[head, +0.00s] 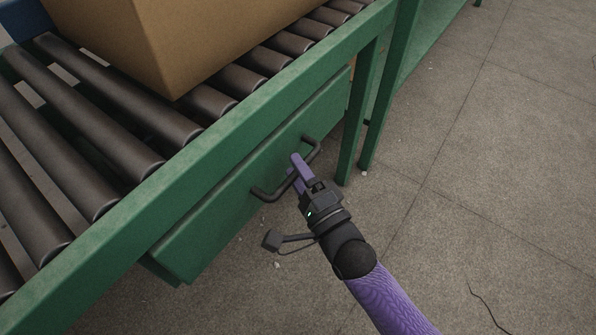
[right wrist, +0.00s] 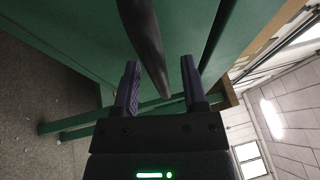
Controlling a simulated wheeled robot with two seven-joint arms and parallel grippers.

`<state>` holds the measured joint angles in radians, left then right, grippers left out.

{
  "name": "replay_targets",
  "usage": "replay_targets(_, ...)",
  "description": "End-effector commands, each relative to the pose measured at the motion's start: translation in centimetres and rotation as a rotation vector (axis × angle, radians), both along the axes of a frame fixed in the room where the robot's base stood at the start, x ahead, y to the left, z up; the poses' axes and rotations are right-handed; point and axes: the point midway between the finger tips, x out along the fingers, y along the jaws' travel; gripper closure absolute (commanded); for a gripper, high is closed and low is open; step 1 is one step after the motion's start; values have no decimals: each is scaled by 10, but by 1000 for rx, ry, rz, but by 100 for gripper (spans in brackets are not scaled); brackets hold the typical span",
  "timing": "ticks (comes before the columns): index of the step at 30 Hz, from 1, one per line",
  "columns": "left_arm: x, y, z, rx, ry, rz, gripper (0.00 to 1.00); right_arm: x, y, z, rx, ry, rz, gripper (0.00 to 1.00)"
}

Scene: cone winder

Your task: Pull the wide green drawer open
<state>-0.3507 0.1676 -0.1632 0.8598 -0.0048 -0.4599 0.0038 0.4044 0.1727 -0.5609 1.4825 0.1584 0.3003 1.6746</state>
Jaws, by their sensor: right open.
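The wide green drawer (head: 207,232) sits under the roller frame in the head view, its front facing right. A dark bar handle (head: 268,195) is fixed across its front. My right gripper (head: 298,166) reaches the handle from the lower right, with purple fingers. In the right wrist view, my right gripper (right wrist: 159,72) is open and the dark handle bar (right wrist: 145,40) runs between its two fingers, with gaps visible on both sides. The green drawer front (right wrist: 85,30) lies behind the bar. My left gripper is out of view.
Dark rollers (head: 84,102) lie above the drawer in a green frame (head: 120,240). A cardboard box (head: 190,40) stands on them. Green legs (head: 358,130) stand at the drawer's far end. The concrete floor (head: 480,170) to the right is mostly clear.

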Motion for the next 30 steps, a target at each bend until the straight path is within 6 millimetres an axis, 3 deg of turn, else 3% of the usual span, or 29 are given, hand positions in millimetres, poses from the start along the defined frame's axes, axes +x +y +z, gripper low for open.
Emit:
replay_targets(8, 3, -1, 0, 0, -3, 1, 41, 1, 0, 1, -1, -1, 0, 47)
replay_targets(15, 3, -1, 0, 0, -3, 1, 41, 1, 0, 0, -1, 0, -1, 98)
replay_targets(16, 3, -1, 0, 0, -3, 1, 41, 1, 0, 0, -1, 0, -1, 100)
replay_targets(30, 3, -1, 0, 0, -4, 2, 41, 1, 0, 0, -2, 1, -1, 100)
